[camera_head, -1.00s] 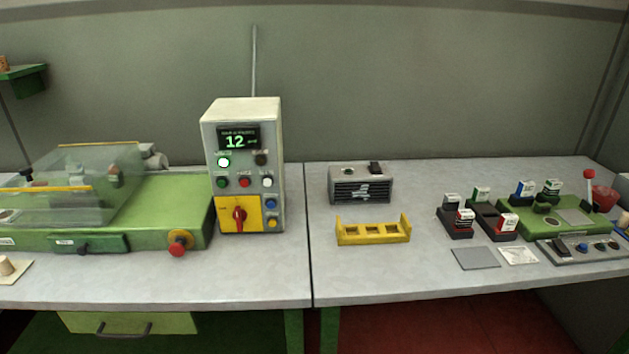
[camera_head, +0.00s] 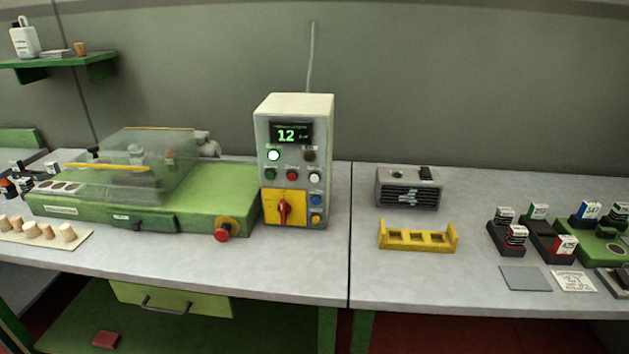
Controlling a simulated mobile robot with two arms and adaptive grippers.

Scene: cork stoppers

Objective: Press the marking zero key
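A pale control box (camera_head: 263,130) stands on the bench beside the green machine. Its dark display (camera_head: 291,134) reads 12 in green. Below are a lit green lamp (camera_head: 273,155) and a dark round one (camera_head: 310,156). Under these sit a green button (camera_head: 270,174), a red button (camera_head: 292,176) and a white button (camera_head: 314,178). A blue button (camera_head: 316,201) and a yellow button (camera_head: 316,217) sit beside a red rotary switch (camera_head: 284,210) on a yellow plate. The labels are too small to read, so I cannot tell which key is marking zero. Neither gripper is in view.
The green machine (camera_head: 200,200) has a clear cover and a red stop knob (camera_head: 222,235). Cork stoppers (camera_head: 46,231) stand on a board at left. A grey vented box (camera_head: 408,190), a yellow rack (camera_head: 418,240) and stamp blocks (camera_head: 565,244) are on the right bench.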

